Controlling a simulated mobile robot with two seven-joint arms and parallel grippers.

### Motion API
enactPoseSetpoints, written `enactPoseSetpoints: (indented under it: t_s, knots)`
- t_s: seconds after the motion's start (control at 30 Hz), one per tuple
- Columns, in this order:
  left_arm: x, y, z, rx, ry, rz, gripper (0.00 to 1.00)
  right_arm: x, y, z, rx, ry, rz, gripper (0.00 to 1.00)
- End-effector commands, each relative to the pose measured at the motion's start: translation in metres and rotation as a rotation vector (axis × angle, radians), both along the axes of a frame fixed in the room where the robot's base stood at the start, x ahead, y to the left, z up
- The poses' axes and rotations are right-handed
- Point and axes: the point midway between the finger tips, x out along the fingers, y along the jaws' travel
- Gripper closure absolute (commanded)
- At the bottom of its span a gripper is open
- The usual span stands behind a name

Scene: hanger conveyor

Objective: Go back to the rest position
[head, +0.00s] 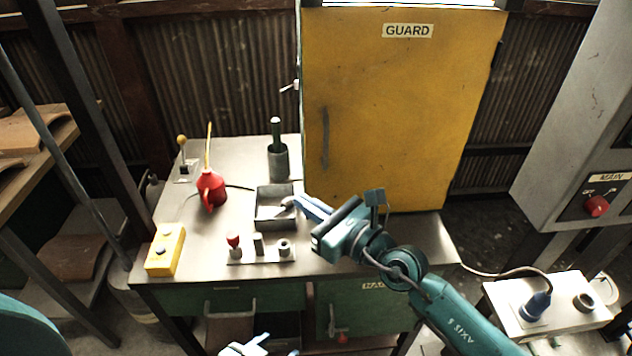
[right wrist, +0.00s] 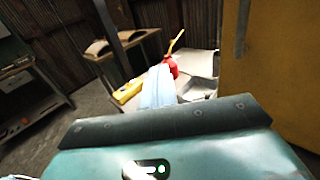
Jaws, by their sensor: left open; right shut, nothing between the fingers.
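My right arm reaches in from the lower right in the head view. My right gripper (head: 290,202) is shut and empty, with its pale blue fingertips over the right part of a small grey metal tray (head: 262,222) on the bench. I cannot tell if the fingertips touch the tray. In the right wrist view the shut blue fingers (right wrist: 158,86) point toward the bench. My left gripper (head: 245,347) is open at the bottom edge of the head view, in front of the bench; most of its arm is out of view.
The metal bench (head: 328,258) holds a red oil can (head: 211,188), a yellow button box (head: 166,250), a dark green-handled tool in a holder (head: 278,155) and a plate with small knobs. The yellow GUARD door (head: 410,110) stands close behind my right gripper. A socket box (head: 550,312) is at lower right.

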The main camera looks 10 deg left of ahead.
Motion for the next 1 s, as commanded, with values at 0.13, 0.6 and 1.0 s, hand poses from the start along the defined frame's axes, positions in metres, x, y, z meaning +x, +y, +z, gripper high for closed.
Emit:
enactPoseSetpoints:
  t_s: [0.13, 0.6, 1.0]
  knots:
    - [0.000, 0.000, 0.000, 0.000, 0.001, 0.003, 0.48, -0.003, -0.001, -0.001, 0.006, 0.008, -0.001, 1.00]
    - [0.000, 0.000, 0.000, -0.001, 0.002, 0.003, 0.48, -0.024, -0.118, -0.057, 1.112, 1.142, -0.337, 1.00]
    - [-0.001, -0.001, 0.000, -0.002, 0.002, 0.002, 0.48, -0.142, -0.258, -0.203, -2.300, -1.957, 0.859, 1.00]
